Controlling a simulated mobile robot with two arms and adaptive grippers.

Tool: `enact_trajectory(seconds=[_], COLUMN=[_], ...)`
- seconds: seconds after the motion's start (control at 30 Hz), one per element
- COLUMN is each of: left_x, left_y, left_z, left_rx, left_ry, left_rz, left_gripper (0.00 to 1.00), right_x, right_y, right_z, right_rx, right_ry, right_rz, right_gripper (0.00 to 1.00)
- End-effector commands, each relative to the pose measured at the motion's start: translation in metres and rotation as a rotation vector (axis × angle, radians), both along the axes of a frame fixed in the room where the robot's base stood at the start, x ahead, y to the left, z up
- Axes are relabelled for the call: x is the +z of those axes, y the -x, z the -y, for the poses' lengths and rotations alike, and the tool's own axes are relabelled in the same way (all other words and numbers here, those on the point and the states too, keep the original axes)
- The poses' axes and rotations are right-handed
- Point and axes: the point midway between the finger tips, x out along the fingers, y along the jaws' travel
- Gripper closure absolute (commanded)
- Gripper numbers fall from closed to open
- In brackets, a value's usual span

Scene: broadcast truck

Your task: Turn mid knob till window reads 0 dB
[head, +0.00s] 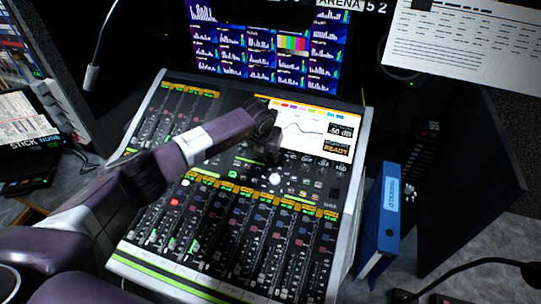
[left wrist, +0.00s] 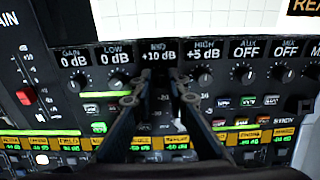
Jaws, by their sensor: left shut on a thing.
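The mixing console (head: 347,190) stands in front of me. In the left wrist view a row of small windows runs across it. The mid window (left wrist: 158,56) reads +10 dB. Left of it the low window (left wrist: 116,57) and the gain window (left wrist: 73,61) read 0 dB; right of it the high window (left wrist: 203,53) reads +5 dB. My left gripper (left wrist: 158,82) is just below the mid window, its two fingers shut on the mid knob, which is mostly hidden between them. In the head view my left gripper (head: 268,145) reaches the console's upper middle. My right gripper is not in view.
A lit screen (head: 310,128) on the console shows a curve and a -50 dB reading. The low knob (left wrist: 115,82) and high knob (left wrist: 203,77) flank my fingers closely. A blue binder (head: 382,225) stands right of the console. A gooseneck lamp (head: 92,75) is at the upper left.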

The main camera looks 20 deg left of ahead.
Motion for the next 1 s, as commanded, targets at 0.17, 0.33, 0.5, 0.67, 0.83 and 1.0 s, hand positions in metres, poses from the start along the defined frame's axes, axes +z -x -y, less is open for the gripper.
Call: enact_trajectory(seconds=[0.17, 0.33, 0.5, 0.67, 0.83, 1.0], left_x=[0.0, -0.001, -0.002, -0.002, -0.003, -0.003], left_y=[0.0, 0.0, -0.001, -0.001, -0.001, 0.0], left_z=[-0.001, -0.001, -0.001, -0.001, -0.001, -0.002], left_rx=[0.006, 0.043, 0.128, 0.25, 0.397, 0.545], left_ry=[0.001, 0.017, 0.054, 0.105, 0.17, 0.232], left_rz=[0.0, -0.001, 0.0, -0.001, -0.003, -0.005], left_gripper=[1.0, 1.0, 1.0, 1.0, 1.0, 1.0], right_x=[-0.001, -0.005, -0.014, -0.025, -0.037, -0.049], right_y=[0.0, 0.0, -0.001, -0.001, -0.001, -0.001], right_z=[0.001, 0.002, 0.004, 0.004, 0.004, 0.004], right_rx=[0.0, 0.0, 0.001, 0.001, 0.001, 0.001], right_ry=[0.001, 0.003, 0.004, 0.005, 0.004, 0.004], right_rz=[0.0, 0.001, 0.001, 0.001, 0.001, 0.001], right_gripper=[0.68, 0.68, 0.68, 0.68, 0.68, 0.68])
